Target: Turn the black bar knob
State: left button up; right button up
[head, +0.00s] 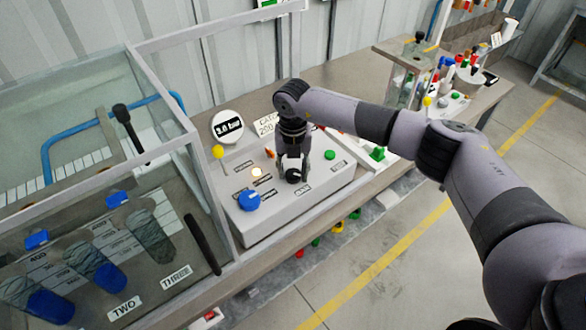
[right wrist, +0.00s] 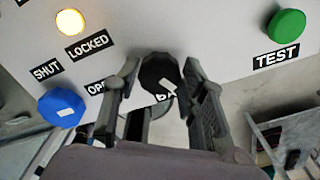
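The black bar knob (right wrist: 159,72) with a white mark shows in the right wrist view, on the sloping front of a grey control panel (head: 318,185). The mark points down and to the right there. My right gripper (right wrist: 161,68) has one fingertip on each side of the knob, very close to it. Whether the fingers touch it is not clear. In the head view my right gripper (head: 291,167) reaches down over the panel and hides part of the knob. The labels below the knob are partly covered by the fingers. My left gripper is not in view.
A blue knob (head: 249,200), a lit lamp (head: 256,174) and a green TEST button (head: 330,155) are on the same panel. A round gauge (head: 227,126) stands behind it. A glass-walled case (head: 100,110) is close on the left. More small fixtures stand on the bench at right.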

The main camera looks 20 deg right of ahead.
jog(key=c, duration=0.6)
jog(key=shift+c, duration=0.2)
